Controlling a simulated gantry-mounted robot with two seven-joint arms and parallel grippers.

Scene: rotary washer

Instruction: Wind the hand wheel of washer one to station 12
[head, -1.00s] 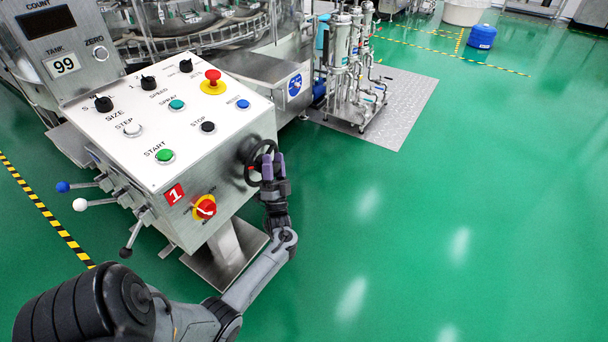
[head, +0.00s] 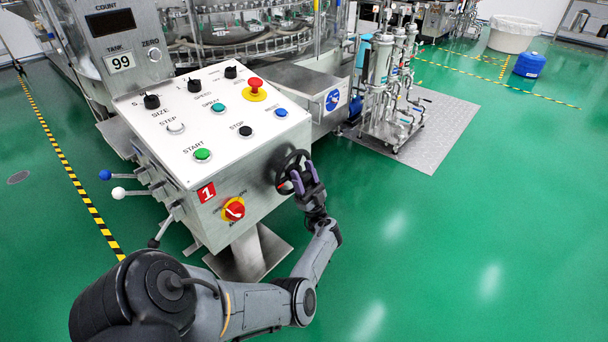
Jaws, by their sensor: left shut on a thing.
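The black hand wheel (head: 283,178) sits on the right side of the control box marked with a red 1 (head: 206,192). My left gripper (head: 298,181) is at the wheel, with its purple-tipped fingers shut at the wheel's right side, on its rim or handle; which of these is partly hidden by the fingers. The dark COUNT display (head: 110,23) stands at the upper left, and no number can be read on it. My right gripper is not in view.
The panel carries several buttons, knobs and a red emergency stop (head: 255,88). A red rotary switch (head: 234,210) is on the box front. Levers with ball ends (head: 118,193) stick out left. A pump skid (head: 391,90) stands behind. The green floor to the right is clear.

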